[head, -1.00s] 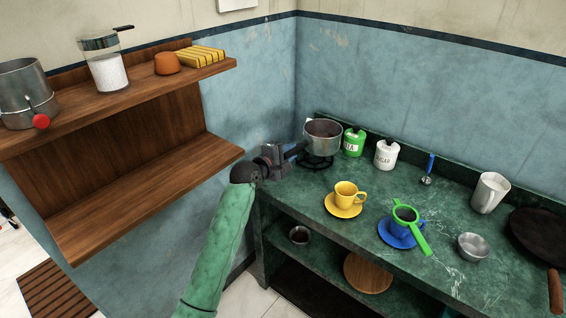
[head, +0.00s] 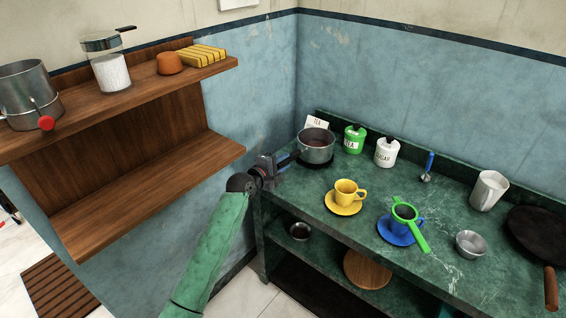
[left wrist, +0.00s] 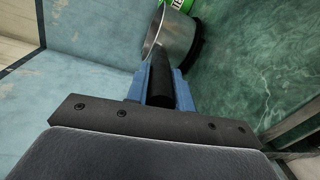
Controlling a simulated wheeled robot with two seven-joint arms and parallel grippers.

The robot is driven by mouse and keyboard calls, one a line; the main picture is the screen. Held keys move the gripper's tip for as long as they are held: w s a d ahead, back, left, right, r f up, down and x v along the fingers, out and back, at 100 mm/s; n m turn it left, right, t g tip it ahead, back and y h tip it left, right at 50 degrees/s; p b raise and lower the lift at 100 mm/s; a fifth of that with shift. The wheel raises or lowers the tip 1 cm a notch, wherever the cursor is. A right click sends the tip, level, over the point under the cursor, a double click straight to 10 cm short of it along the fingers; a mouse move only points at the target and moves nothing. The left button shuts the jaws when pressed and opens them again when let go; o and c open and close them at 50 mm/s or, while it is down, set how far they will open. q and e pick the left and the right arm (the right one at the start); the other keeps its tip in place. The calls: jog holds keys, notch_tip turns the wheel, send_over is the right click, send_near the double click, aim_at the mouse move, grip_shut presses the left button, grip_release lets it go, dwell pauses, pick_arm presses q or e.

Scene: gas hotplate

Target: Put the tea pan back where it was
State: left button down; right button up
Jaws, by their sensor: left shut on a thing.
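The tea pan (head: 316,147), a grey metal pot with dark brown inside, is in the far corner of the green counter. It is upright over the black burner (head: 313,165), close to it; I cannot tell whether it touches. My left gripper (head: 287,160) is left of the pan and shut on its black handle. In the left wrist view the blue fingers (left wrist: 161,88) hold the handle (left wrist: 162,80) from both sides, and the pan's metal side (left wrist: 176,42) shows beyond. A white TEA card (head: 317,121) stands behind the pan. My right gripper is out of view.
Right of the pan are a green canister (head: 354,140) and a white sugar canister (head: 387,152). A wooden shelf (head: 150,190) is at left.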

pick_arm(q)
jog(key=c, duration=1.2)
grip_release()
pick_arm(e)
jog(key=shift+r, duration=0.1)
pick_arm(q)
jog(key=shift+s+a, duration=0.1)
jog(key=shift+s, duration=0.05)
jog(key=b+v, duration=0.2)
jog(key=v, duration=1)
jog(key=s+f+m+g+y, duration=0.45)
jog(key=s+f+m, duration=0.35)
jog(key=s+f, duration=1.1)
jog(key=s+a+f+m+g+y, duration=0.2)
jog(key=s+f+m+g, duration=0.1)
jog(key=s, duration=1)
jog(key=s+a+f+m+g+y, duration=0.2)
jog(key=s+f, duration=0.4)
jog(key=s, duration=0.7)
jog(key=shift+a+m+g, duration=0.45)
jog(key=shift+m+g, duration=0.55)
jog(key=shift+g, duration=0.15)
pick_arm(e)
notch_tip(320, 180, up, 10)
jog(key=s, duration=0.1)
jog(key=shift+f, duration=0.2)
